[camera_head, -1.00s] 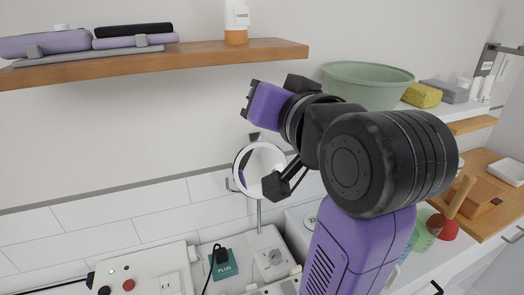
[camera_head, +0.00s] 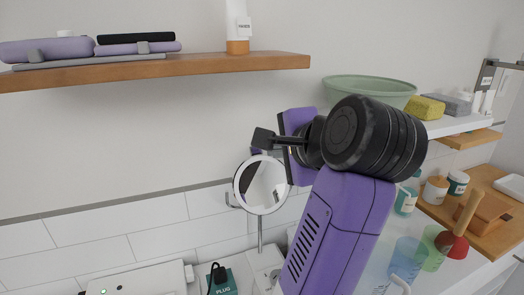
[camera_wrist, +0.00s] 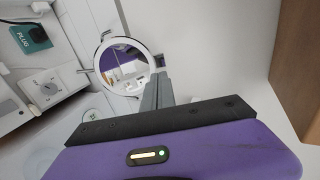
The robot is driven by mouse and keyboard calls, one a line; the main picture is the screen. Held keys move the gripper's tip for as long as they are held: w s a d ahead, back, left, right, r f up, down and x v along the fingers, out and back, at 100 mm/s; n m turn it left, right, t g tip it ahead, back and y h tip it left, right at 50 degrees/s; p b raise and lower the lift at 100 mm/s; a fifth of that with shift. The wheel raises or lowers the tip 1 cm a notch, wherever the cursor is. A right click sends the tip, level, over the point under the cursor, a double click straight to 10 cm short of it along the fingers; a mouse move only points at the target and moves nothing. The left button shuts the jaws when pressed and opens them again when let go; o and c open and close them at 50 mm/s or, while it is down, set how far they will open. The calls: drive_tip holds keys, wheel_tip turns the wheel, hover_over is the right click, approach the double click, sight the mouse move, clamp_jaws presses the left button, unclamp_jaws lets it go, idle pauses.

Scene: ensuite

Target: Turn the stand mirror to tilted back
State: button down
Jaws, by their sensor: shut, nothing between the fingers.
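The stand mirror (camera_head: 260,188) is a round mirror with a white rim on a thin upright post. It stands against the tiled wall in the head view, and its face looks close to upright. It also shows in the wrist view (camera_wrist: 122,68), with purple reflected in the glass. My gripper (camera_head: 263,138) is shut and empty, just above the mirror's top edge in the head view. In the wrist view its grey fingers (camera_wrist: 155,92) overlap the edge of the rim. I cannot tell whether they touch it.
A wooden shelf (camera_head: 200,66) holds a bottle (camera_head: 237,28) and folded items above. A green basin (camera_head: 365,92) stands to the right. A box marked PLUG (camera_head: 223,284) sits by the mirror's base. Cups and a red plunger (camera_head: 452,245) stand at the right.

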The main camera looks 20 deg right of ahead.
sight(258, 150)
drive_tip(key=p+x, duration=0.1)
drive_tip(key=x, duration=0.7)
drive_tip(key=shift+w+f, duration=0.15)
drive_tip(key=shift+w, duration=0.15)
drive_tip(key=shift+w+f, duration=0.2)
drive_tip(key=shift+w, duration=0.35)
